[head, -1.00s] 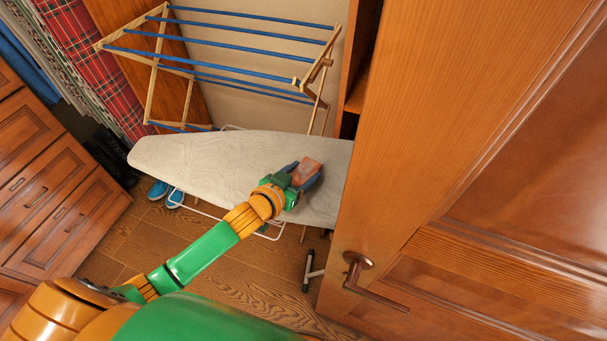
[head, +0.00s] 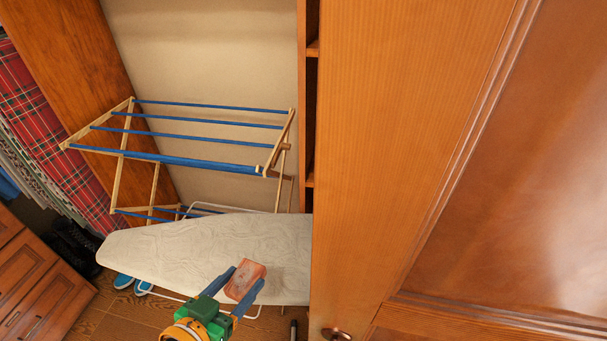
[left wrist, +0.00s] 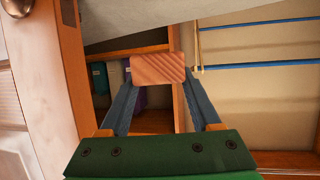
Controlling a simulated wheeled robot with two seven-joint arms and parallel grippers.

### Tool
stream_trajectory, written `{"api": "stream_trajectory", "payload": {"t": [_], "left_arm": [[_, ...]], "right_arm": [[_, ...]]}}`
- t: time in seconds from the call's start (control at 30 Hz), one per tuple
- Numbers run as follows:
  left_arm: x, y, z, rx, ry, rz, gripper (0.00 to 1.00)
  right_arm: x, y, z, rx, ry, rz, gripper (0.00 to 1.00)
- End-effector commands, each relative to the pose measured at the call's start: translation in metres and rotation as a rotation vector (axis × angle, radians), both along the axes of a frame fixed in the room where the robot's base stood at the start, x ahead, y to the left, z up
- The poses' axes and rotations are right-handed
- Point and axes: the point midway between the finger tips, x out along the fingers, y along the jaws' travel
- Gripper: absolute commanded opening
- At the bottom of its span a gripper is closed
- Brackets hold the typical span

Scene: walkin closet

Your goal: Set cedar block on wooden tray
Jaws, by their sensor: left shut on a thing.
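The cedar block (head: 245,281) is a small reddish-brown block. My left gripper (head: 241,284) is shut on it, with a blue-grey finger on each side. In the head view the block shows in front of the near part of the ironing board. In the left wrist view the block (left wrist: 158,69) sits between the fingertips (left wrist: 157,75). I see no wooden tray in these frames. My right gripper is not in view.
A pale ironing board (head: 200,245) spans the middle. A drying rack (head: 185,161) with blue bars stands behind it. A large wooden door (head: 400,150) fills the right side. Drawers (head: 40,290) stand at lower left, near blue shoes (head: 124,281).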

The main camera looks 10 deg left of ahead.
Motion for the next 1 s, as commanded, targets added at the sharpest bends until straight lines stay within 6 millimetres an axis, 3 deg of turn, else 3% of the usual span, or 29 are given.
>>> {"api": "stream_trajectory", "payload": {"t": [0.1,0.27,0.43,0.63,1.0], "left_arm": [[0.008,0.02,-0.022,0.0,0.0,-0.018,0.01],[0.011,0.025,-0.023,0.002,-0.003,-0.159,0.01],[0.004,0.011,0.004,0.004,-0.015,-0.406,0.01],[-0.018,-0.006,0.046,0.009,-0.007,-0.675,0.01],[-0.022,-0.009,0.053,0.0,-0.001,-0.708,0.01]], "right_arm": [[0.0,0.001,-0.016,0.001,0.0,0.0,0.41],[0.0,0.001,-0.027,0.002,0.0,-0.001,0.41],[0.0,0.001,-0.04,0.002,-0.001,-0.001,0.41],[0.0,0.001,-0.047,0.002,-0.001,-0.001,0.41],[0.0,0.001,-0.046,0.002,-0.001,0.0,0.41]]}}
